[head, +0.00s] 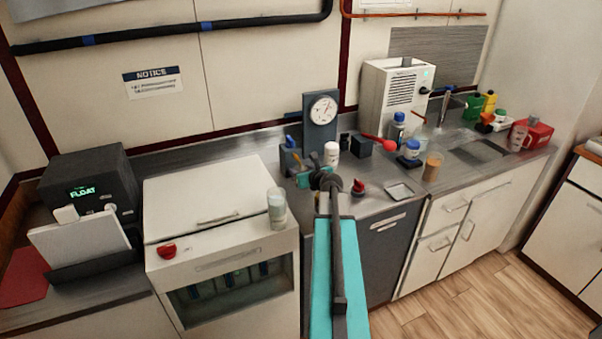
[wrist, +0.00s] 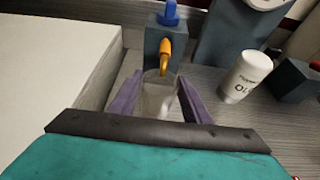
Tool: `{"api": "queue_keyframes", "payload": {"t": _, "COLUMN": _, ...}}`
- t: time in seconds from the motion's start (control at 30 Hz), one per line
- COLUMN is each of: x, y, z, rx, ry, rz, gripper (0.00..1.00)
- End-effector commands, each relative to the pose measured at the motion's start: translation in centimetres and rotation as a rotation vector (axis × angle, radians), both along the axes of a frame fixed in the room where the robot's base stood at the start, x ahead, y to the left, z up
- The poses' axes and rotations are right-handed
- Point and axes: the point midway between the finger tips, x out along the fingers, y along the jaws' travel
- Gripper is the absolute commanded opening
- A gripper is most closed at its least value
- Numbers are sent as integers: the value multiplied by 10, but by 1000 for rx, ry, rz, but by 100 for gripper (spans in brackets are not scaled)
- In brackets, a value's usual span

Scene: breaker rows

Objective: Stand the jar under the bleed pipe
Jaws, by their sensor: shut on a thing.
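The clear jar (wrist: 158,100) is upright between the two purple fingers of my gripper (wrist: 160,78) in the wrist view. My gripper is shut on it. The orange bleed pipe (wrist: 166,50) curves down from a grey block (wrist: 152,50) with a blue knob (wrist: 170,12). The pipe's end appears at or just over the jar's mouth. Whether the jar's base touches the counter is hard to tell. In the head view, my gripper (head: 306,174) is beside the block (head: 289,161) at the counter's back, and the jar cannot be made out.
A white bottle (wrist: 246,76) stands right of the jar. The white cabinet (wrist: 50,60) rises close on the left; another glass jar (head: 277,210) stands on its front corner. A gauge (head: 322,110) stands behind. A red knob (head: 359,187) and a tray (head: 399,191) lie rightward.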

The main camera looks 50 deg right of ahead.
Motion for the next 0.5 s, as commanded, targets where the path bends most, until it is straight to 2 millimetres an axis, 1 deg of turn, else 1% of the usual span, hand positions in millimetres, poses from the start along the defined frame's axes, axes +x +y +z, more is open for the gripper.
{"api": "queue_keyframes", "payload": {"t": 0.03, "x": -1, "y": 0, "z": -5, "rx": 2, "ry": 2, "rz": 0, "gripper": 21}}
{"api": "queue_keyframes", "payload": {"t": 0.13, "x": -2, "y": 0, "z": -10, "rx": 1, "ry": 1, "rz": -1, "gripper": 21}}
{"api": "queue_keyframes", "payload": {"t": 0.5, "x": -2, "y": 1, "z": -13, "rx": 0, "ry": 0, "rz": -1, "gripper": 21}}
